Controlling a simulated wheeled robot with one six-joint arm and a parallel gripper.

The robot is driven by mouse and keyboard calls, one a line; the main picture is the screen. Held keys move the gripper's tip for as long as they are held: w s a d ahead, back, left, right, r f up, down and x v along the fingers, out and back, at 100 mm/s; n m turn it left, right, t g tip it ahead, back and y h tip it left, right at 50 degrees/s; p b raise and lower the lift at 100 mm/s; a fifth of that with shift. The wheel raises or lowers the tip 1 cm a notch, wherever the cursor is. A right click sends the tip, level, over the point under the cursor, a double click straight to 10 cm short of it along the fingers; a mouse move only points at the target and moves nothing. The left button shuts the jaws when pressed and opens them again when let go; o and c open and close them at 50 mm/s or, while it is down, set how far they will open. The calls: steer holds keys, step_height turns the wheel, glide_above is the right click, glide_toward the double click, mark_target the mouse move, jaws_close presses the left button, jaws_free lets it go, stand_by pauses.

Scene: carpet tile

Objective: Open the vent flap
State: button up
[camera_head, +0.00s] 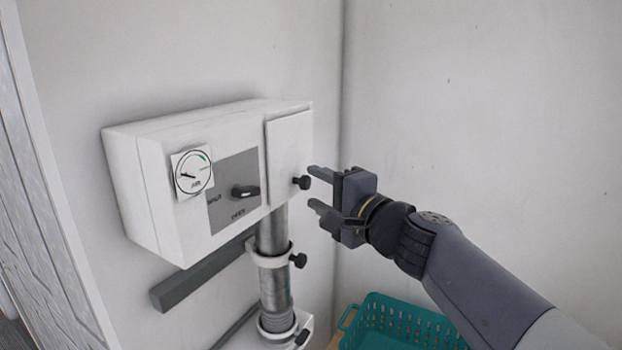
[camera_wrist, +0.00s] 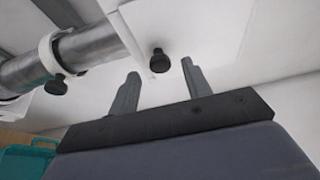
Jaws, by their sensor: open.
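The vent flap (camera_head: 289,155) is a white rectangular panel at the right end of a white wall box. It looks closed, flush with the box front. A black knob (camera_head: 302,183) sticks out near its lower right corner. My gripper (camera_head: 314,189) is open, with its two grey fingers pointing at the knob from the right. In the wrist view the knob (camera_wrist: 159,61) lies ahead of the gap between the open fingers (camera_wrist: 160,82). The knob appears free of both fingers.
The white box (camera_head: 150,185) carries a round gauge (camera_head: 192,172) and a grey panel with a black switch (camera_head: 245,191). A metal pipe (camera_head: 273,280) with clamps and black knobs runs down below it. A teal basket (camera_head: 400,322) stands low at the right, near the wall corner.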

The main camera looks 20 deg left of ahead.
mark_target(299, 156)
steer(key=shift+x, duration=1.35)
jaws_close()
